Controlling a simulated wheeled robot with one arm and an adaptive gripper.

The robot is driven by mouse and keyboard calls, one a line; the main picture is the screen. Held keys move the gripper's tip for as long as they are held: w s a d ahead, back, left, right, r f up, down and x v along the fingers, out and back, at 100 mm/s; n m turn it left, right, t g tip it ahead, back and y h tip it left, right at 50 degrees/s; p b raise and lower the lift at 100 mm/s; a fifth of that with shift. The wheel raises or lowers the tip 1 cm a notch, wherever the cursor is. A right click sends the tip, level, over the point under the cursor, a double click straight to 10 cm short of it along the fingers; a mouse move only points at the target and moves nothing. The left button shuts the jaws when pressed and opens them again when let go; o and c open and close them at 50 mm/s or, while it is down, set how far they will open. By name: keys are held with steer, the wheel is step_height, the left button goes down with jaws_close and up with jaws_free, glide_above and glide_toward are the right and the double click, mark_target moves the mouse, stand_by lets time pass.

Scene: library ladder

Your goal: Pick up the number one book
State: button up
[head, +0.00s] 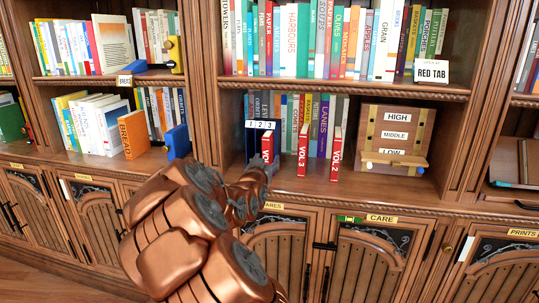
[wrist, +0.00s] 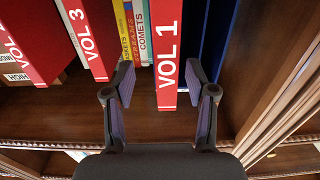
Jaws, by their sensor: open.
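The red VOL 1 book (wrist: 168,45) stands upright at the shelf front in the wrist view. My gripper (wrist: 160,78) is open, with one finger on each side of the lower-pictured end of its spine. Gaps show between the fingers and the book, wider on the left. In the head view the red VOL 1 book (head: 268,149) is partly hidden behind my gripper (head: 258,166) at the shelf's left part. The VOL 3 book (head: 302,150) and VOL 2 book (head: 335,155) stand to its right, apart from each other. VOL 3 (wrist: 87,40) is left of VOL 1 in the wrist view.
A slotted holder marked 1 2 3 (head: 261,125) stands behind VOL 1. A row of books (head: 322,120) fills the back. A wooden box (head: 397,140) labelled HIGH, MIDDLE and LOW stands to the right. A shelf upright (wrist: 285,95) is at the right in the wrist view.

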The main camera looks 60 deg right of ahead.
mark_target(266, 158)
steer(key=x, duration=0.3)
steer(key=shift+w+d+f, duration=0.1)
steer(key=shift+w+d, duration=0.05)
steer(key=shift+w, duration=0.25)
steer(key=shift+w+d, duration=0.3)
steer(key=shift+d, duration=0.4)
jaws_close()
